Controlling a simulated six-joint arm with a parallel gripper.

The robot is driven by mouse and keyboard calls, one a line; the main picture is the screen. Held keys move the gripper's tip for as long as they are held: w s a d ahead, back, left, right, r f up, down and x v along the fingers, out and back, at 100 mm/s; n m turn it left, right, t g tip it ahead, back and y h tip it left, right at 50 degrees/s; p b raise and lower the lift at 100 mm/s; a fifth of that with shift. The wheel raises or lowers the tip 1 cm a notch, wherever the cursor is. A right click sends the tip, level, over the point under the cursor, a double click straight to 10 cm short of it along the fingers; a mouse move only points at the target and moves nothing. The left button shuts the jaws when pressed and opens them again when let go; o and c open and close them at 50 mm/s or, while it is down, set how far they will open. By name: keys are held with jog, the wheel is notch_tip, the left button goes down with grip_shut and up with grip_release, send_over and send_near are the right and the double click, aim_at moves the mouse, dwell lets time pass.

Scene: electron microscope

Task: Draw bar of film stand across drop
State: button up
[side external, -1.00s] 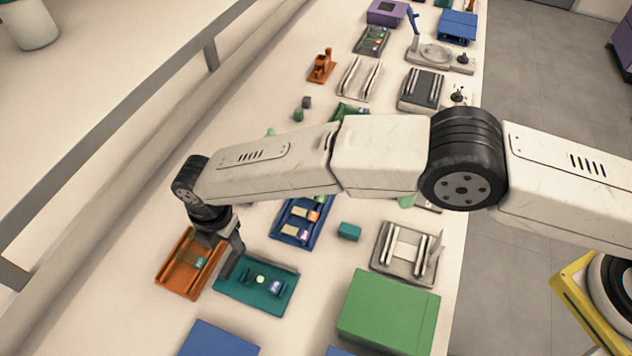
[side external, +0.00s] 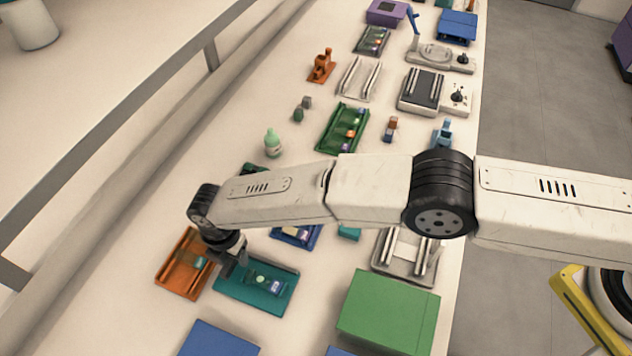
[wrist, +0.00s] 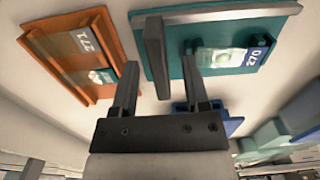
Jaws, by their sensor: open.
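The teal film stand (side external: 255,292) lies on the bench, with a pale round drop (side external: 261,279) near its middle. In the wrist view the stand (wrist: 270,32) shows its dark grey upright bar (wrist: 155,58) near one end. The pale greenish drop (wrist: 221,58) lies to the right of the bar, beside a blue numbered label. My gripper (wrist: 160,65) is open. Its fingers appear on either side of the bar, apart from it. In the side view my gripper (side external: 234,262) is low over the stand's left end and hides the bar there.
An orange tray (side external: 177,272) sits close to the left of the stand. A blue tray (side external: 296,237) is behind, partly hidden by my arm. A large green box (side external: 385,312) stands to the right, and a blue block (side external: 218,340) in front.

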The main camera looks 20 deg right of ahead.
grip_shut()
dwell(1.4)
